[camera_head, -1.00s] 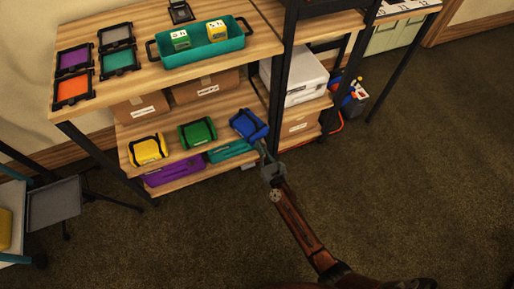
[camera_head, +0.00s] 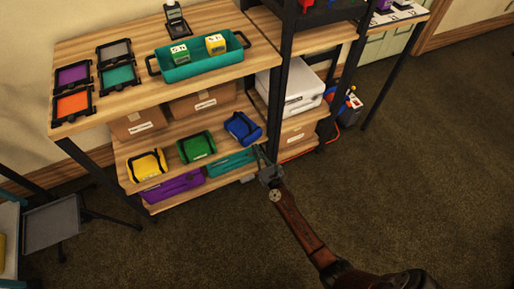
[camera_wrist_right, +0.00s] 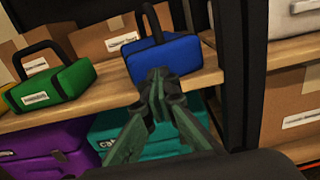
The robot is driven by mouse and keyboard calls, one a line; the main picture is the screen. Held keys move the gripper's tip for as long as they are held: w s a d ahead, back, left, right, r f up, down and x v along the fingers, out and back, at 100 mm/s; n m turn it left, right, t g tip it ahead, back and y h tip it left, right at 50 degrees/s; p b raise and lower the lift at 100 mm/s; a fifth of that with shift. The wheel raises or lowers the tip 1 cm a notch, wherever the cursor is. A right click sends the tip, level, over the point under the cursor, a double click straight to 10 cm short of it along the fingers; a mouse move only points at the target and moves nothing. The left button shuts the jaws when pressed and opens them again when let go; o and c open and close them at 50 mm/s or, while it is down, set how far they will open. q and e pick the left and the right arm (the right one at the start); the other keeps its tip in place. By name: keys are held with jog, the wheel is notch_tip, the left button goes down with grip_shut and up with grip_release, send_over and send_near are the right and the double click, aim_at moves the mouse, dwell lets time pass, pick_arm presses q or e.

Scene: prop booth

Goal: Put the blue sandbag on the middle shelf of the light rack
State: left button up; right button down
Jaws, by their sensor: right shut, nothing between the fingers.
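The blue sandbag (camera_head: 242,128) stands on the middle shelf (camera_head: 220,152) of the light wooden rack, at the shelf's right end beside the black post. It also shows in the right wrist view (camera_wrist_right: 165,58), upright with its black handle on top. The green sandbag (camera_head: 197,146) and the yellow sandbag (camera_head: 147,166) stand to its left on the same shelf. My right gripper (camera_head: 258,153) is shut and empty, just in front of the shelf edge below the blue sandbag. In the right wrist view its fingertips (camera_wrist_right: 157,78) overlap the bag's lower front; contact cannot be told. My left gripper is out of view.
Cardboard boxes (camera_head: 202,102) sit behind the bags. A purple case (camera_head: 172,187) and a teal case (camera_head: 232,163) lie on the shelf below. A teal tray (camera_head: 190,69) with two blocks is on top. A black rack post (camera_wrist_right: 241,75) rises close right of the gripper.

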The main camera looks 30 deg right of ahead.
pick_arm(q)
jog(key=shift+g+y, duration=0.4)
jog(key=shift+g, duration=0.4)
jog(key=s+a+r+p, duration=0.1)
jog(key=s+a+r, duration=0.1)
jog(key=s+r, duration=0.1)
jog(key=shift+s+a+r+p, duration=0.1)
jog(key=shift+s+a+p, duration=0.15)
jog(key=shift+p, duration=0.1)
pick_arm(e)
jog(key=s+a, duration=0.1)
jog(key=s, duration=1.1)
jog(key=shift+a, duration=0.3)
